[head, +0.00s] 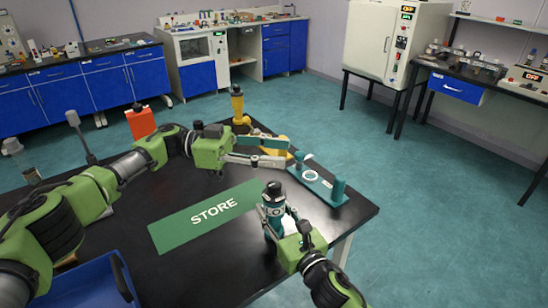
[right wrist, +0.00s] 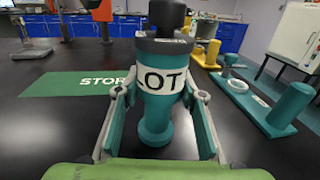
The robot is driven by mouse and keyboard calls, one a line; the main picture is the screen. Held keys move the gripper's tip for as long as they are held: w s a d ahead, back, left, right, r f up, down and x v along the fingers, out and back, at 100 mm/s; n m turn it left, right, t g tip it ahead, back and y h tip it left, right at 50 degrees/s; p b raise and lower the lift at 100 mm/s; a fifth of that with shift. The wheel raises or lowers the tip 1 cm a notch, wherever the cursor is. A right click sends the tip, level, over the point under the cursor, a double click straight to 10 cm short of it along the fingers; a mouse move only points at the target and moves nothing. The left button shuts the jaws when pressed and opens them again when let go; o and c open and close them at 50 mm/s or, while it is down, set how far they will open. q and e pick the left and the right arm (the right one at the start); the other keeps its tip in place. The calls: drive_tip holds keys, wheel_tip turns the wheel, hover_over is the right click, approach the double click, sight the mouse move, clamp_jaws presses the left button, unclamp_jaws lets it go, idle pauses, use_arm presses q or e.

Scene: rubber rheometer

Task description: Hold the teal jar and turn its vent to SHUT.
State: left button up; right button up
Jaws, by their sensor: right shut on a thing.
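The teal jar (head: 270,229) stands upright near the table's front right edge, beside the green mat. In the right wrist view the jar (right wrist: 155,120) shows a white label reading "LOT", a dark collar and a dark knob (right wrist: 172,15) cut off at the top. Small marking on the collar is not legible, so the vent's setting cannot be told. My right gripper (right wrist: 163,118) is shut on the jar's body, a finger on each side. My left gripper (head: 287,153) is open and empty, above the table behind the jar, its fingers pointing right.
The green STORE mat (head: 205,215) lies left of the jar. A teal fixture (head: 325,191) with a white ring and a post sits at the table's right edge. A yellow jar (head: 238,105) stands at the back. A blue bin (head: 90,285) is at front left.

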drive_tip(key=o, duration=1.3)
drive_tip(key=shift+s+d, duration=0.1)
